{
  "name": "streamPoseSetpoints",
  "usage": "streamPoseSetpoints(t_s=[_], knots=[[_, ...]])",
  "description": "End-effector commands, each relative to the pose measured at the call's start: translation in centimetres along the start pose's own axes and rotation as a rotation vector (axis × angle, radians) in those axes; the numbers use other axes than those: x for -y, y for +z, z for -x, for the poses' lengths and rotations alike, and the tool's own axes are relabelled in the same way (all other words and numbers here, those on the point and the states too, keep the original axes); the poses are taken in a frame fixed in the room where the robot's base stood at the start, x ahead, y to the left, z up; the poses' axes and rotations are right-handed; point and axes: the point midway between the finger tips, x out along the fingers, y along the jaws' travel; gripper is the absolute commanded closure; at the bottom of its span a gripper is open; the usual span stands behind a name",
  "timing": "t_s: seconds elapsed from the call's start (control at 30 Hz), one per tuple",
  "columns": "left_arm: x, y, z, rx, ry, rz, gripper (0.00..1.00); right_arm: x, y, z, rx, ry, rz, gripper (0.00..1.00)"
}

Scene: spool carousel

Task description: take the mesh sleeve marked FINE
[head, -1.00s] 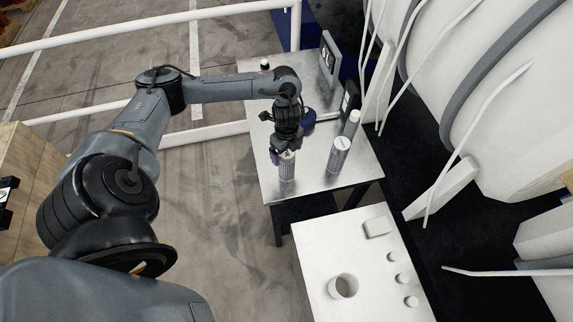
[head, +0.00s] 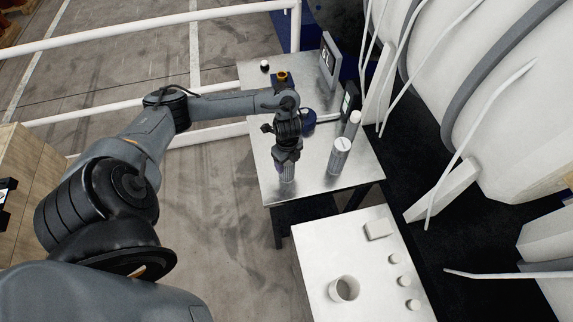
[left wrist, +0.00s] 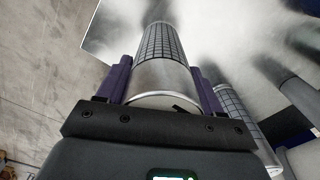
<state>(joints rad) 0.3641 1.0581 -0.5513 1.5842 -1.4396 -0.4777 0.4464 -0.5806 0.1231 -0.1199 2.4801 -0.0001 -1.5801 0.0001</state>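A mesh sleeve (head: 288,174), a pale cylinder with a dark grid, stands upright near the front left of the metal table. My left gripper (head: 286,158) is over its upper part, pointing down. In the left wrist view, the purple fingers (left wrist: 160,82) lie on both sides of this sleeve (left wrist: 160,45); whether they press on it I cannot tell. A second mesh sleeve (head: 339,160) stands to its right with a mark on its top; it also shows in the left wrist view (left wrist: 236,108). No marking is readable as FINE. My right gripper is not in view.
Another light cylinder (head: 353,123) stands behind the second sleeve. A dark blue round object (head: 308,118), a small dark screen (head: 349,99) and a panel (head: 329,60) are farther back. A white table (head: 322,240) with a cup (head: 344,288) stands in front. White rails (head: 215,128) run at left.

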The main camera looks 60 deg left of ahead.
Motion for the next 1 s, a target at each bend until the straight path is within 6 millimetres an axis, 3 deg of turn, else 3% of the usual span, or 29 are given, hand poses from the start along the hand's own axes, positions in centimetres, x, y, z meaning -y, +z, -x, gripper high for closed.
streamPoseSetpoints(t_s=[0.03, 0.13, 0.57, 0.73, 0.83, 1.0], knots=[[0.0, 0.0, 0.0, 0.000, 0.000, 0.000, 0.52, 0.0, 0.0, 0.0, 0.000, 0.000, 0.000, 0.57], [0.0, 0.0, 0.0, 0.000, 0.000, 0.000, 0.67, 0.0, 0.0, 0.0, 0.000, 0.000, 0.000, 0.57], [0.1, 0.0, 0.8, 0.000, -0.003, -0.001, 0.68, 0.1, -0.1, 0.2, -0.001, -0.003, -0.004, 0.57], [0.1, 0.1, 2.5, 0.001, -0.004, -0.002, 0.68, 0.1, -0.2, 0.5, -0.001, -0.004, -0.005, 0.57], [0.2, 0.1, 4.7, 0.003, -0.007, -0.002, 0.68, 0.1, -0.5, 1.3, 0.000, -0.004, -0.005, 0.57], [0.5, -2.9, 6.3, -0.003, -0.005, -0.005, 0.68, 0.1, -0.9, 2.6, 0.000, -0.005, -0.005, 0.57]])
